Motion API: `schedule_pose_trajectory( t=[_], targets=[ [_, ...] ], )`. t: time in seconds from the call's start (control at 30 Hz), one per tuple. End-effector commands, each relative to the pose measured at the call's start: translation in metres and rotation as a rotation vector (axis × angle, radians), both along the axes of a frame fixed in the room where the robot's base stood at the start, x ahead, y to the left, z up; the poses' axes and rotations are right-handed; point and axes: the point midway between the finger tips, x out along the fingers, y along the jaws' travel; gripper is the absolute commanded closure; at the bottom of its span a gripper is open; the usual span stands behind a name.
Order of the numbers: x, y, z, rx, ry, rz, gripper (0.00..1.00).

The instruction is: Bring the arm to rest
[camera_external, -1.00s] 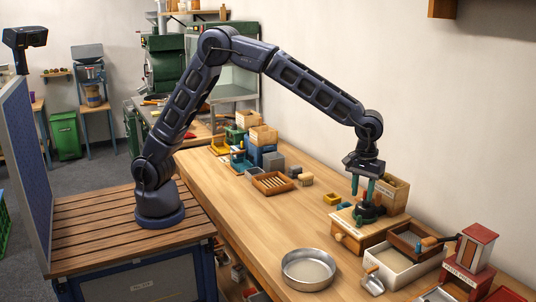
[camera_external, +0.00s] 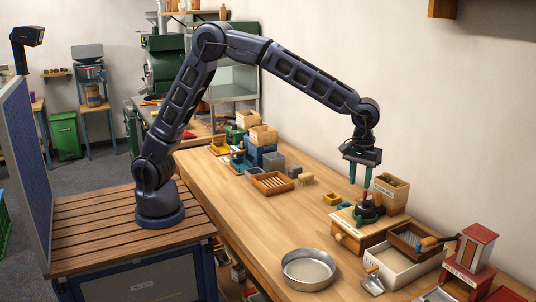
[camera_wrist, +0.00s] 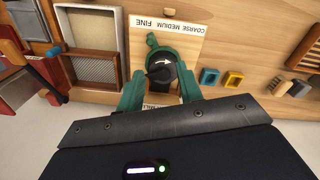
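My gripper (camera_external: 359,182) has two teal fingers pointing down, spread apart with nothing held between them. It hangs a little above a small grinder-like device (camera_external: 369,209) with a dark body and a red part, on a wooden box with a drawer (camera_external: 357,238). The arm is bent in a high arch over the workbench (camera_external: 235,212).
A round metal pan (camera_external: 308,268), a scoop (camera_external: 373,282), a white tray (camera_external: 395,266) and a red tower-like box (camera_external: 474,247) stand near the front right. A wooden crate (camera_external: 389,190) is close behind the device. The bench's middle is mostly clear.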

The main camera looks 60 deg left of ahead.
Motion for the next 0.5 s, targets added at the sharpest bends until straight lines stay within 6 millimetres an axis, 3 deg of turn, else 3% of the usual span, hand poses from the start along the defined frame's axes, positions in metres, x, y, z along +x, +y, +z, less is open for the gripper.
schedule_pose_trajectory(
  t=[0.23, 0.5],
  targets=[
    [0.007, 0.092, 0.055, -0.031, -0.041, -0.034, 0.64],
    [-0.007, 0.193, 0.102, -0.051, -0.092, -0.083, 0.64]
  ],
)
